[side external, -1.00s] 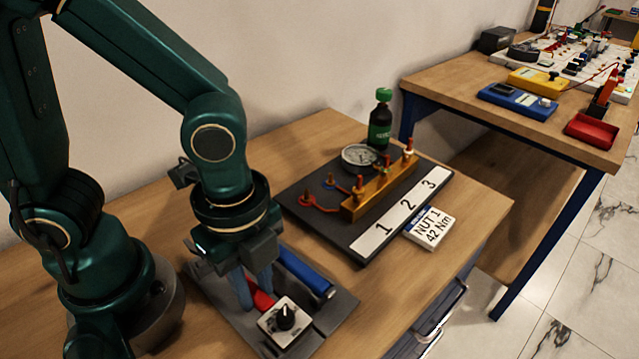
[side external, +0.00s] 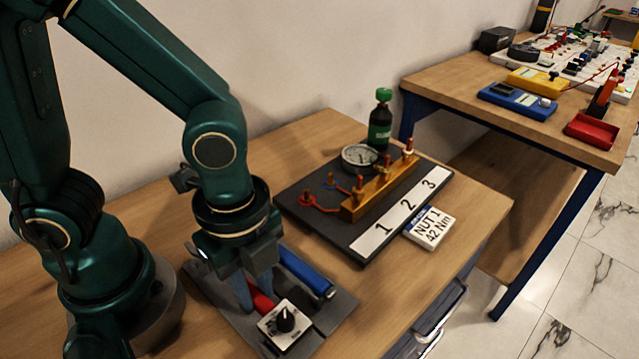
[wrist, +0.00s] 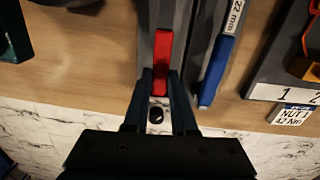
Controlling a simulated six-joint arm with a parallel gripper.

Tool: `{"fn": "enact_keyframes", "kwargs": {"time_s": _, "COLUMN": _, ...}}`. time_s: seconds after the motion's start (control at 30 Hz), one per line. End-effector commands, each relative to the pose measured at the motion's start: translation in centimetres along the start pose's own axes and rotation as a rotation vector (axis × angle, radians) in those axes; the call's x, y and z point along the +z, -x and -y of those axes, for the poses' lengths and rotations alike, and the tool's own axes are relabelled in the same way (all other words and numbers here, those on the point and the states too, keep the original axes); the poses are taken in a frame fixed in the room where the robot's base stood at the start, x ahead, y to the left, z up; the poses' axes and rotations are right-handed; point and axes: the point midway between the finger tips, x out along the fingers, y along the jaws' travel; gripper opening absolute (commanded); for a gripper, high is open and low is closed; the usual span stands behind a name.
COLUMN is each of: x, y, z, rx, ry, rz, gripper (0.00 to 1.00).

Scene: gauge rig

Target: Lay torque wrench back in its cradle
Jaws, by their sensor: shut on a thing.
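The torque wrench, seen as a red handle (side external: 262,302), lies low along the grey cradle (side external: 337,311). The red handle (wrist: 162,62) also shows in the wrist view, over a grey channel. My gripper (side external: 256,296) is shut on the red handle, with one finger on each side. It points down at the cradle. In the wrist view my fingers (wrist: 160,80) straddle the handle. The fingers and wrist hide part of the wrench in the side view. I cannot tell whether it fully touches the cradle floor.
A blue-handled tool (side external: 306,273), marked 22 mm in the wrist view, lies alongside to the right. A white block with a black knob (side external: 285,324) sits at the cradle's near end. A black board (side external: 310,222) with a brass bar, gauge and bottle stands beyond.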

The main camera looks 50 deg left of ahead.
Motion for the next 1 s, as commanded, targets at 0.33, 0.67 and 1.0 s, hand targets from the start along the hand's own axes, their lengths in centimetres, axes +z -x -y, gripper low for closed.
{"fn": "enact_keyframes", "kwargs": {"time_s": 0.33, "x": 0.0, "y": -0.2, "z": 0.0, "rx": -0.001, "ry": 0.000, "rz": -0.001, "gripper": 0.00}}
{"fn": "enact_keyframes", "kwargs": {"time_s": 0.67, "x": 0.0, "y": -0.9, "z": 0.0, "rx": 0.000, "ry": 0.000, "rz": 0.000, "gripper": 0.00}}
{"fn": "enact_keyframes", "kwargs": {"time_s": 1.0, "x": 0.0, "y": -1.5, "z": 0.0, "rx": 0.001, "ry": 0.000, "rz": 0.001, "gripper": 0.00}}
